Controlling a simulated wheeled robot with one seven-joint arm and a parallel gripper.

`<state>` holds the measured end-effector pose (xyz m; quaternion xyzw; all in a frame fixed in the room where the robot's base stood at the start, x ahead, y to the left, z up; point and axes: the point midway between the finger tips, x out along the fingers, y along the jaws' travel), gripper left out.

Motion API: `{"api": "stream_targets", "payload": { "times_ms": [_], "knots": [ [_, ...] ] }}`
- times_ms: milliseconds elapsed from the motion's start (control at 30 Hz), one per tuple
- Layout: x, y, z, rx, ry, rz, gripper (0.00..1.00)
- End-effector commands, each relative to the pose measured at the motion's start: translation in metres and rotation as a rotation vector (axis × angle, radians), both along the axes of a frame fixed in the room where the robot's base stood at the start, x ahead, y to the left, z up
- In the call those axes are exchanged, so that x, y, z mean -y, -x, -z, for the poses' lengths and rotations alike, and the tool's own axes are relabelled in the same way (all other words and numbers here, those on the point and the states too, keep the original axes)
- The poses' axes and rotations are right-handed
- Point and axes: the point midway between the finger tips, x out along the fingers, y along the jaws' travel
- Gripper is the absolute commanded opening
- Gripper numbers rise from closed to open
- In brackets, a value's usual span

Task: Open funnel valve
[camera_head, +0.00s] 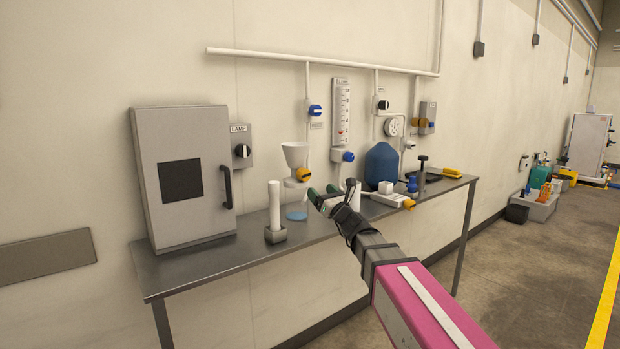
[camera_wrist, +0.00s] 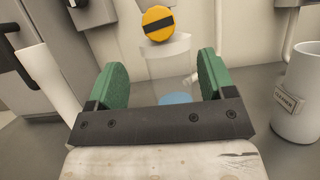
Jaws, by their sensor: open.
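The funnel (camera_head: 296,155) is a pale cup mounted above the steel bench in the head view. Its valve has a round yellow knob (camera_head: 303,175) with a dark bar across its face. The knob also shows in the wrist view (camera_wrist: 158,23), at the top, ahead of my fingers. A clear vessel (camera_wrist: 168,58) with a blue disc (camera_wrist: 178,99) at its base is below the knob. My gripper (camera_head: 322,195) is open and empty, just right of and lower than the knob. In the wrist view its green fingers (camera_wrist: 160,80) stand apart, not touching the knob.
A white cylinder (camera_head: 274,205) stands in a grey base left of the funnel. A labelled white cup (camera_wrist: 296,95) is right of my gripper. A grey cabinet (camera_head: 182,170) is on the bench's left. A blue jug (camera_head: 381,166) and small items are to the right.

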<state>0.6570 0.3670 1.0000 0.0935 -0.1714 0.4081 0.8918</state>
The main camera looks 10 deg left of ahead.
Motion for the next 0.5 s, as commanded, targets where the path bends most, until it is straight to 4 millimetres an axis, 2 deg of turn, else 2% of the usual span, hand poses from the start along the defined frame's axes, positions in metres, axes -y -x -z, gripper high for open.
{"api": "stream_targets", "payload": {
  "times_ms": [267, 500],
  "knots": [
    [-0.022, -0.021, -0.012, 0.003, 0.001, -0.001, 0.76],
    [-0.052, -0.048, -0.029, 0.004, 0.001, -0.002, 0.76]
  ]
}}
